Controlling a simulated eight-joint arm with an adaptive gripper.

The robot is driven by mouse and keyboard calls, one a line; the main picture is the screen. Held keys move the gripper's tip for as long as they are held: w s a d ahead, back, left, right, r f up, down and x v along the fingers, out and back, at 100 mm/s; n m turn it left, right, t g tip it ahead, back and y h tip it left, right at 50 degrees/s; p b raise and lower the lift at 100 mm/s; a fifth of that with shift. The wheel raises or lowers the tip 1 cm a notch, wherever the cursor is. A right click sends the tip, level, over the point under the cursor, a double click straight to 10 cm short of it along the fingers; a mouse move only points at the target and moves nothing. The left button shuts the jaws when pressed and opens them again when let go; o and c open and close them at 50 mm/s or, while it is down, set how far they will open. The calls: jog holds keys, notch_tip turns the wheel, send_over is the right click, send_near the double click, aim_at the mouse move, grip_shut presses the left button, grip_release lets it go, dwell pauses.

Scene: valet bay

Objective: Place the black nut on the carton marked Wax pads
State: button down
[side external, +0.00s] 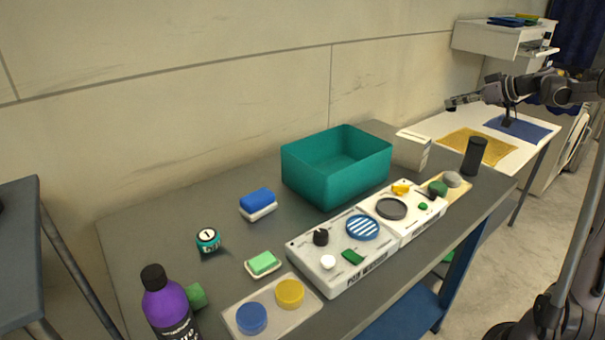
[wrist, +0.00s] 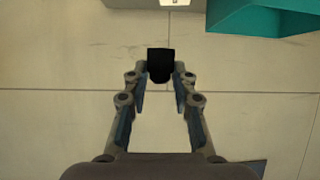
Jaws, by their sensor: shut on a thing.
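My gripper (side external: 453,103) reaches in from the right in the side external view, high beyond the far right end of the grey table. In the wrist view my gripper (wrist: 160,76) is shut on a black blocky piece, the black nut (wrist: 160,64), held between the fingertips. A white carton (side external: 413,150) stands upright at the back of the table, just right of the teal bin; its print is too small to read. A white printed edge at the top of the wrist view (wrist: 174,3) looks like this carton. The nut is apart from it.
The open teal bin (side external: 336,180) stands left of the carton and also shows in the wrist view (wrist: 265,20). A dark cylinder (side external: 474,155) stands right of the carton. White panels with knobs (side external: 340,258) lie in front. A white table (side external: 480,137) with cloths lies beyond.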

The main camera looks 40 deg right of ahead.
jog(key=s+d, duration=0.2)
send_over(417, 138)
notch_tip(417, 138, down, 6)
jog(key=shift+d+f, duration=0.15)
jog(key=shift+f, duration=0.1)
jog(key=shift+w+f, duration=0.1)
jog(key=shift+f, duration=2)
jog(key=c, duration=1.1)
grip_release()
jog(key=shift+f, duration=0.1)
